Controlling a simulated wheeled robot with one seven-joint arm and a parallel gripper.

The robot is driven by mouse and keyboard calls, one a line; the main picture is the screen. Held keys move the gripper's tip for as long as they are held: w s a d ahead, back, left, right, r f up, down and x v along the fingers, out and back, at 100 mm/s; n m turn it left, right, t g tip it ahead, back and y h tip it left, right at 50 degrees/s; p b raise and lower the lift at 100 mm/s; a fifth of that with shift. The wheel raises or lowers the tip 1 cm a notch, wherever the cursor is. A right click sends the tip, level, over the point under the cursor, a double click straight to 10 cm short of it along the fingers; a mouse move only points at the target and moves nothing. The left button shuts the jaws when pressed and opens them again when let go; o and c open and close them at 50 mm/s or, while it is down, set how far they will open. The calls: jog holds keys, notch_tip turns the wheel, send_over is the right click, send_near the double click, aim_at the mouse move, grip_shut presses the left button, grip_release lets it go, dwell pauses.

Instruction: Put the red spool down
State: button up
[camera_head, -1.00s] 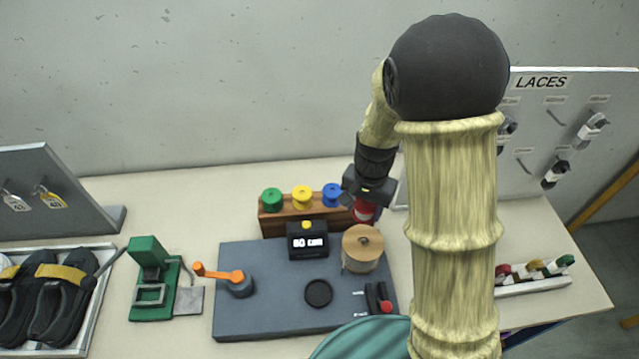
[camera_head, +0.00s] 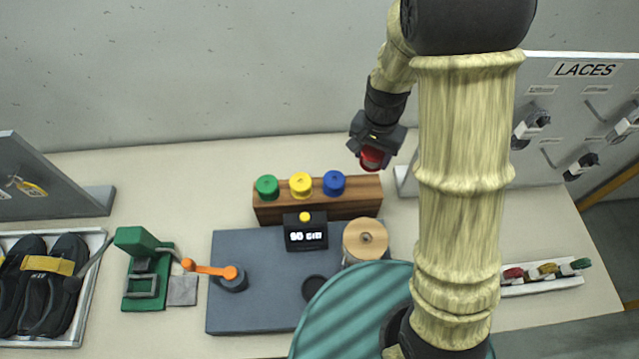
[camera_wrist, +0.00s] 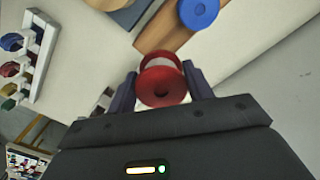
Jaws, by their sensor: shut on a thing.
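The red spool (camera_head: 371,158) is in my gripper (camera_head: 374,150), held above the table behind the right end of the wooden rack. In the wrist view the red spool (camera_wrist: 161,84) sits between the two dark fingers of my gripper (camera_wrist: 161,88), which are shut on it. The wooden rack (camera_head: 318,208) holds a green spool (camera_head: 267,187), a yellow spool (camera_head: 301,184) and a blue spool (camera_head: 334,182). The rack's right end is bare. The blue spool (camera_wrist: 198,13) also shows near the top of the wrist view.
A grey base (camera_head: 255,310) carries a display box (camera_head: 306,233), an orange-handled crank (camera_head: 212,269) and a wooden reel (camera_head: 364,240). A LACES board (camera_head: 560,100) stands at right, with a small lace tray (camera_head: 540,284) in front. A green press (camera_head: 145,270) and a shoe tray (camera_head: 85,340) are at left.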

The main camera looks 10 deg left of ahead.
jog(key=shift+s+a+f, duration=0.1)
jog(key=shift+s+f, duration=0.05)
jog(key=shift+s, duration=0.25)
jog(key=p, duration=0.1)
send_over(364, 188)
jog(key=shift+f, duration=2.75)
jog(key=shift+f, duration=0.1)
jog(key=shift+f+p, duration=0.55)
jog(key=shift+f, duration=1.4)
jog(key=shift+f, duration=0.2)
jog(key=o, duration=1.1)
jog(key=shift+r, duration=0.1)
